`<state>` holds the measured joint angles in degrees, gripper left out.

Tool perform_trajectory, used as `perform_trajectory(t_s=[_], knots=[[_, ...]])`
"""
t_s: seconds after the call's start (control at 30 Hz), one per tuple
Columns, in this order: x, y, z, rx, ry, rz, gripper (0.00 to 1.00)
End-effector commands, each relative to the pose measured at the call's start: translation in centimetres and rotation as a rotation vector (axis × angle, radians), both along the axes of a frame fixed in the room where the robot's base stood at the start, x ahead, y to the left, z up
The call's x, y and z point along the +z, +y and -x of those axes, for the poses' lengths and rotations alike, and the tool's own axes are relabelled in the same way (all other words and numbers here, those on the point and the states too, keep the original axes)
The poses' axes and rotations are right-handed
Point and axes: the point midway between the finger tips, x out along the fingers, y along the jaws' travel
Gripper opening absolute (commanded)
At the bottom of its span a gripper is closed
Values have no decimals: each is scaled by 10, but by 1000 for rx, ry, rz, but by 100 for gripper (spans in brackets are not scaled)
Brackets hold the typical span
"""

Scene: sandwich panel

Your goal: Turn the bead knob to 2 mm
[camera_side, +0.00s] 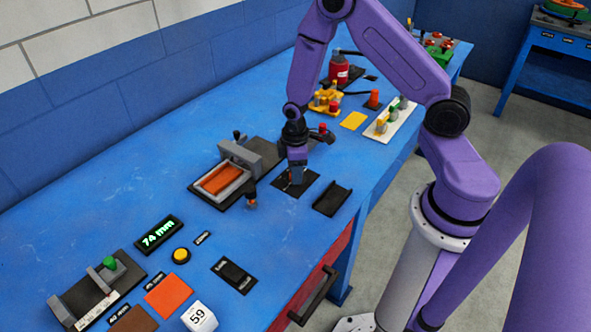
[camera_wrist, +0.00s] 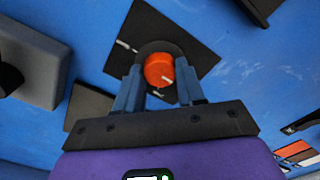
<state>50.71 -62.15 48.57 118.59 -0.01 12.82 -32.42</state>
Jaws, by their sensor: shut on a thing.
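The bead knob (camera_wrist: 159,70) is a round orange-red knob with a white pointer line, on a dark square plate (camera_wrist: 140,25). In the wrist view its pointer line points toward the lower right. White marks show on the plate, too small to read. My gripper (camera_wrist: 160,82) has its two blue-grey fingers on either side of the knob, shut on it. In the side view my gripper (camera_side: 297,178) points down at the dark plate (camera_side: 308,181), and the knob is hidden behind the fingers.
A grey fixture (camera_side: 240,154) with an orange panel (camera_side: 222,180) stands left of my gripper. A black tray (camera_side: 332,199) lies to the right. Nearer are a green-lit display (camera_side: 159,234) reading 74 mm, a yellow button (camera_side: 181,256) and a white cube (camera_side: 199,318) marked 59.

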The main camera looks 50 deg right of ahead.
Motion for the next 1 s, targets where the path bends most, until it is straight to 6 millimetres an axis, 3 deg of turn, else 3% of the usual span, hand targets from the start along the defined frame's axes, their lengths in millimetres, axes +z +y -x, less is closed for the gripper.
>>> perform_trajectory(t_s=[0.27,1.0], knots=[[0,0,0,-134,2,1,8],[0,0,0,-793,2,0,8]])
